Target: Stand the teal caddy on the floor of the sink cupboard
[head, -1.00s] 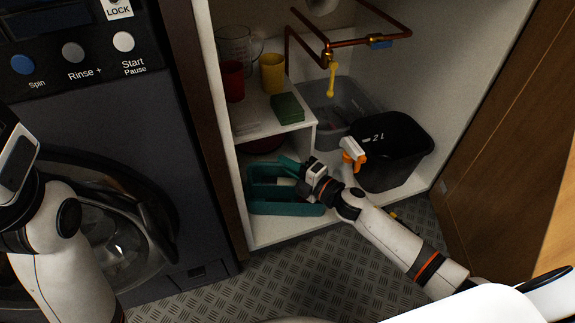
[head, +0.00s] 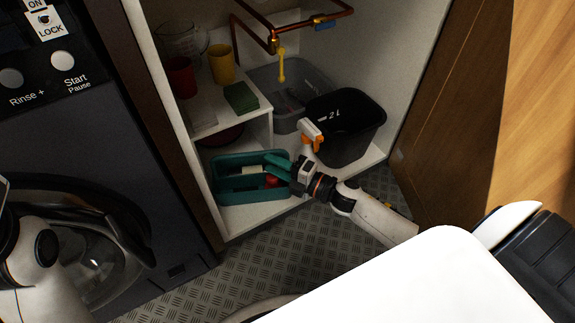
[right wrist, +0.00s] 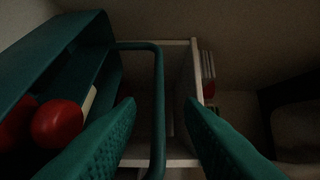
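The teal caddy (head: 250,192) is upright on the floor of the sink cupboard (head: 262,212), at the front left below the shelf. It holds a pale block (head: 252,170) and a red item (head: 271,181). In the right wrist view the caddy (right wrist: 75,58) is at left, with its handle (right wrist: 157,90) passing between my fingers. My right gripper (right wrist: 162,105) is open, with a gap on each side of the handle. In the head view my right gripper (head: 274,165) is over the caddy's right end. My left gripper is out of view; only its arm shows at lower left.
A black bin (head: 350,138) and a grey tub (head: 283,85) stand right of the caddy, with a spray bottle (head: 312,136) near my right arm. The shelf (head: 215,113) holds cups and a green box. Copper pipes (head: 300,22) run above. The brown door (head: 445,110) is open.

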